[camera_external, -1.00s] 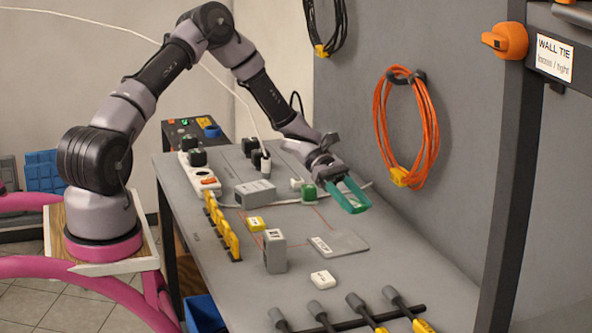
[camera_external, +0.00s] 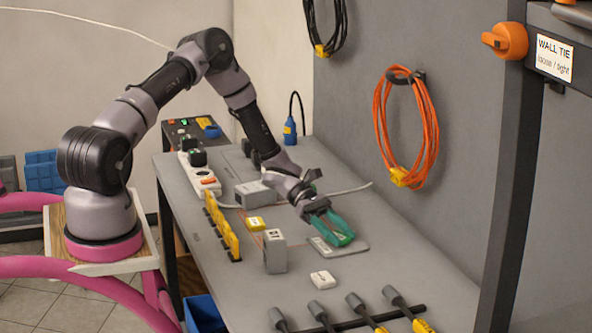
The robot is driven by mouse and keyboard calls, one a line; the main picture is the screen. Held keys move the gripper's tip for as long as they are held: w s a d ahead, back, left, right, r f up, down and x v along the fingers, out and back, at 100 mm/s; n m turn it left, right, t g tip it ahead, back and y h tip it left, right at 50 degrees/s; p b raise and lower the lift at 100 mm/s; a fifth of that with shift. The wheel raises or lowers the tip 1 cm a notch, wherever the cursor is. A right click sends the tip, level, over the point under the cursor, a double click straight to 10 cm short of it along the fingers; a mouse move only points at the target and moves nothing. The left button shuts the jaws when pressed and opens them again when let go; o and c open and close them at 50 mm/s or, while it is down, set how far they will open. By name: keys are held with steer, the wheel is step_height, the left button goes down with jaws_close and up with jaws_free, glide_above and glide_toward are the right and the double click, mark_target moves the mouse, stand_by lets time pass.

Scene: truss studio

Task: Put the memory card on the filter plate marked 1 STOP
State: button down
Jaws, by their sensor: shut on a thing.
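My gripper (camera_external: 342,238) has teal fingers and is low over the flat grey filter plate (camera_external: 359,246) on the bench. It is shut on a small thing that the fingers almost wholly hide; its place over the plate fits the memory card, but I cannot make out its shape. The plate lies flat, and its white label is partly visible at the left, too small to read. I cannot tell whether the held thing touches the plate.
A white piece (camera_external: 323,279) lies in front. Yellow upright pieces (camera_external: 222,228) line the left. Grey-handled tools (camera_external: 357,302) rest at the front edge.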

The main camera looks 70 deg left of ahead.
steer(key=shift+f, duration=0.1)
steer(key=shift+c, duration=1.7)
jaws_free()
